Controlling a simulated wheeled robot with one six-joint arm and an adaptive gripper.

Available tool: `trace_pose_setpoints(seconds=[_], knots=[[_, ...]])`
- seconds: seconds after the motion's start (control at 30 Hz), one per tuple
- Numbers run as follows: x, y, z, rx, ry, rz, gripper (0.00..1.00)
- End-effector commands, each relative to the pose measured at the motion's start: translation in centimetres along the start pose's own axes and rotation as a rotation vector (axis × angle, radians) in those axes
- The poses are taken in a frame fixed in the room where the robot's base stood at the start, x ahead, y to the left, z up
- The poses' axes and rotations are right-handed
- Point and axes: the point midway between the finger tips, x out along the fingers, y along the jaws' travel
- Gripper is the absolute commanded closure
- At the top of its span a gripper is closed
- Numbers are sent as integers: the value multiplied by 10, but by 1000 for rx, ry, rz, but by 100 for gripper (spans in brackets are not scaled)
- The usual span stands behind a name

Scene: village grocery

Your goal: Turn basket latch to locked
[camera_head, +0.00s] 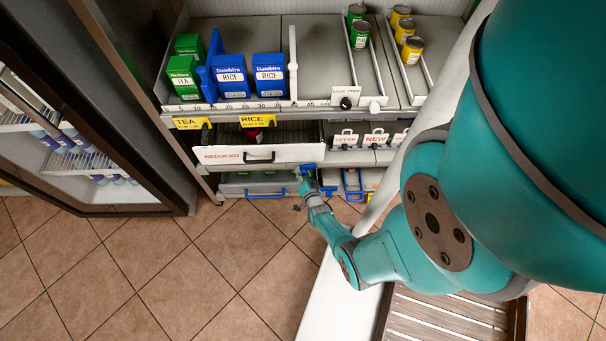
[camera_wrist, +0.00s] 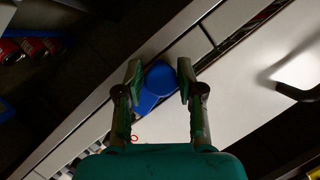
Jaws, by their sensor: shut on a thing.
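The blue latch (camera_wrist: 161,78) shows in the wrist view as a round head with a short arm below it. My gripper (camera_wrist: 159,76) has one finger on each side of the latch head and is shut on it. In the head view my gripper (camera_head: 303,179) is at the lower right of the white front marked REDUCED (camera_head: 222,156), and a little blue of the latch (camera_head: 308,167) shows there. The exact angle of the latch is hard to tell. A dark handle (camera_head: 259,158) is on the white front.
Above is a shelf with a green tea box (camera_head: 184,78), blue rice boxes (camera_head: 230,76) and several cans (camera_head: 359,34). A glass-door cooler (camera_head: 75,150) stands at the left. A wooden slatted crate (camera_head: 440,318) is at the lower right. The tiled floor (camera_head: 150,260) at the left is clear.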

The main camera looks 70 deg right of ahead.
Motion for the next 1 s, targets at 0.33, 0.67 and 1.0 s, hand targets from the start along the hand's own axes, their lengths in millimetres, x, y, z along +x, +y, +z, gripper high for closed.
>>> trace_pose_setpoints(seconds=[0.33,0.67,1.0], knots=[[4,-5,-5,-212,13,83,98],[5,-6,-5,-428,15,174,98],[5,-7,-5,-664,15,275,100]])
